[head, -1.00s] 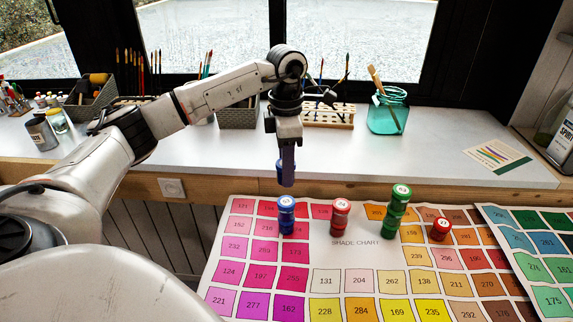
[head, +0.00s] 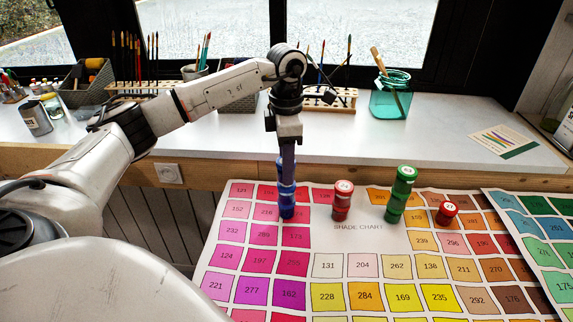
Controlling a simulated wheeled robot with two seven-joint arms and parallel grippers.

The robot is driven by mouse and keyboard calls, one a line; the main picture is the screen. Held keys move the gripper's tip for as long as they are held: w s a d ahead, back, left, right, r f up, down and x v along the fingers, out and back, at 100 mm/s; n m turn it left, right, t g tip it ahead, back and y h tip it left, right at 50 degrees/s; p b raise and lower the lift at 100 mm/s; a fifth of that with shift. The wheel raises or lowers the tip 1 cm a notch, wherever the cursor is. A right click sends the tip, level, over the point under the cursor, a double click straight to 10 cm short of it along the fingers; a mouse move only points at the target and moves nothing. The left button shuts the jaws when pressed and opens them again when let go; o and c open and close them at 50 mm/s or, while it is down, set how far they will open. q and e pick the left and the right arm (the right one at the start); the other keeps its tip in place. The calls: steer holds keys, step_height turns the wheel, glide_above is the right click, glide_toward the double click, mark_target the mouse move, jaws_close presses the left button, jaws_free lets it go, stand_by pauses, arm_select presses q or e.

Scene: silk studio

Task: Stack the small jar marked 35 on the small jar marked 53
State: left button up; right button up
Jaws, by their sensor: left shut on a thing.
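My left gripper (head: 287,178) points straight down and is shut on a small blue jar (head: 281,167), mostly hidden behind the fingers. Directly below is a blue jar column (head: 288,207), standing upright on the shade chart. The fingertips reach its top, and its lid is covered by them. I cannot tell whether the held jar touches it. The numbers 35 and 53 cannot be read here. My right gripper is not in view.
On the shade chart (head: 344,247) stand a red column (head: 342,204), a taller green column (head: 399,200) and a low red jar (head: 446,214). Behind, a white ledge (head: 345,148) holds a teal glass jar (head: 389,103) and brush holders.

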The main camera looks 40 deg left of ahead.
arm_select(q)
steer(key=shift+f+b, duration=0.3)
steer(key=shift+f, duration=0.3)
steer(key=o, duration=1.2)
steer(key=shift+c, duration=0.2)
steer(key=shift+r, duration=0.1)
step_height(320, 180, up, 10)
steer(key=shift+r, duration=0.1)
